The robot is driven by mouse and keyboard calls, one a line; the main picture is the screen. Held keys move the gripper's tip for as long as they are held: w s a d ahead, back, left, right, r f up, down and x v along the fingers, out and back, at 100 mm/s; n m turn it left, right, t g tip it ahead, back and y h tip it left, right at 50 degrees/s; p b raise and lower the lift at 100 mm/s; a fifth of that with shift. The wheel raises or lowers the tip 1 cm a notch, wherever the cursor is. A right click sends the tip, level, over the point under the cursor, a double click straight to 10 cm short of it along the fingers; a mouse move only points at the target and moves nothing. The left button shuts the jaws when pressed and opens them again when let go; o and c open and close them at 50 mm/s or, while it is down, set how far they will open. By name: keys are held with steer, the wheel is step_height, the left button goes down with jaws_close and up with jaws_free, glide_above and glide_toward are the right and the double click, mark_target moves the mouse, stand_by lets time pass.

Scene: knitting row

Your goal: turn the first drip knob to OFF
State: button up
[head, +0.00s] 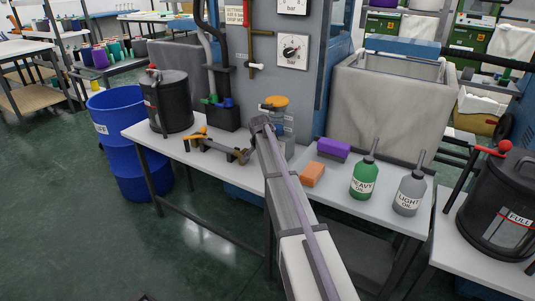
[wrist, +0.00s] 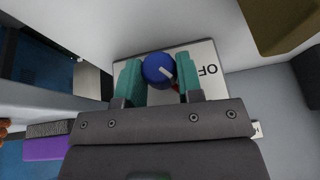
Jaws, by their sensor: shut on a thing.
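In the wrist view a round blue knob (wrist: 157,69) with a white pointer line sits on a white plate (wrist: 207,57). The letters "OF" show upside down on the plate to the right of the knob; the rest of the word is hidden. The teal fingers of my gripper (wrist: 158,80) stand on either side of the knob and are shut on it. The pointer slants across the knob, not clearly in line with the letters. A small red mark shows by the right finger.
On the bench stand a green heavy-oil bottle (head: 364,179), a grey light-oil bottle (head: 409,192), an orange block (head: 312,174) and a purple block (head: 333,149). An orange-topped jar (head: 275,103) is just behind my arm. A black canister (head: 168,101) stands at the bench's left end.

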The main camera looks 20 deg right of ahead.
steer(key=g+h, duration=0.1)
steer(key=g+h+b, duration=0.1)
steer(key=g, duration=0.1)
steer(key=shift+w+a+f+n, duration=0.15)
steer(key=shift+w+f+n, duration=0.05)
steer(key=shift+n, duration=0.2)
steer(key=shift+n+g+h+b, duration=0.3)
steer(key=shift+g+h+b, duration=0.45)
steer(key=shift+g, duration=0.45)
steer(key=shift+r, duration=0.1)
steer(key=o, duration=0.9)
steer(key=shift+w+r, duration=0.1)
